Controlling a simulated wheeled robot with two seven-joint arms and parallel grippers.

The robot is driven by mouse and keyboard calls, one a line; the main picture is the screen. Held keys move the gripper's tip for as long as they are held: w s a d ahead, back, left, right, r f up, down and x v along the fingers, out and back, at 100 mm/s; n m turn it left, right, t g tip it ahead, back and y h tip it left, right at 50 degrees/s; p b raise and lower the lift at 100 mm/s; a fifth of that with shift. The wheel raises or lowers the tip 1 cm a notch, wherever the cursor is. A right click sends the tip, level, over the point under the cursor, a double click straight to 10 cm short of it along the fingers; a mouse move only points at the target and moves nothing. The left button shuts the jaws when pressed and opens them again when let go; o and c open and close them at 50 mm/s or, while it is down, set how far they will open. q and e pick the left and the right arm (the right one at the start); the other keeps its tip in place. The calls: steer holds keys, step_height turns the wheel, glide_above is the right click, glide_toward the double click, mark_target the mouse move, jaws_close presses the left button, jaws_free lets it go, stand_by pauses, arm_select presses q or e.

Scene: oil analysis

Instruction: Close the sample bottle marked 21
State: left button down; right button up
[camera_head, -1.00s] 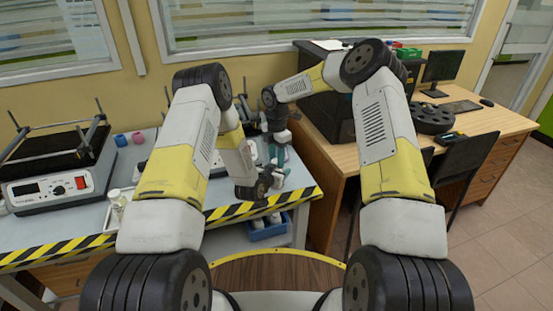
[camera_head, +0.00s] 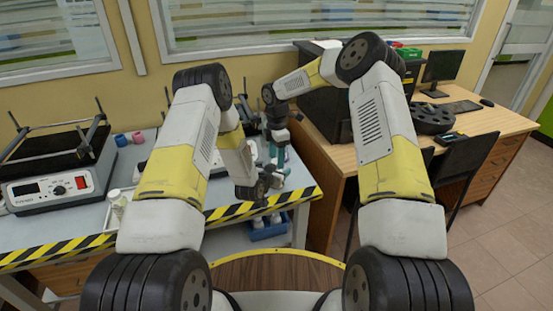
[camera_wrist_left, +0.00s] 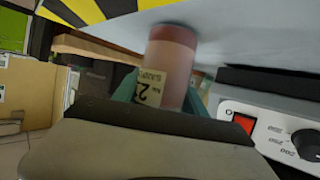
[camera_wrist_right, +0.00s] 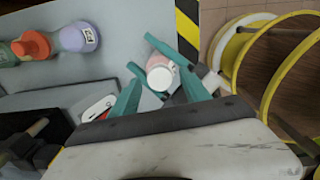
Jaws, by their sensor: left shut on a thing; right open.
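The sample bottle (camera_wrist_left: 162,68) is pinkish with a darker red band at one end and a small tan label that seems to read 21. My left gripper (camera_wrist_left: 156,90) is shut on it, with teal fingers on both sides. In the right wrist view the bottle (camera_wrist_right: 161,75) shows end-on with a pale rim. I cannot tell there whether that end is capped. My right gripper (camera_wrist_right: 162,93) is open, its teal fingers apart on either side of the bottle in that picture. In the head view the right gripper (camera_head: 278,155) points down over the table, close to the left one (camera_head: 270,180).
A purple-topped bottle (camera_wrist_right: 78,38) and an orange one (camera_wrist_right: 32,46) stand on the grey table away from the grippers. A heater-shaker (camera_head: 55,170) fills the table's left. A striped edge (camera_head: 262,204) borders the table; a blue crate (camera_head: 268,231) sits below.

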step_height(320, 180, up, 4)
steer(key=shift+f, duration=0.15)
steer(key=o, duration=0.6)
steer(key=shift+c, duration=0.2)
step_height(320, 180, up, 12)
stand_by(0.3)
arm_select(q)
steer(key=c, duration=0.6)
jaws_free()
steer(key=shift+o, duration=0.2)
steer(key=v, duration=0.7)
steer(key=shift+s+a+r, duration=0.1)
steer(key=shift+s+a, duration=0.1)
steer(key=shift+s, duration=0.15)
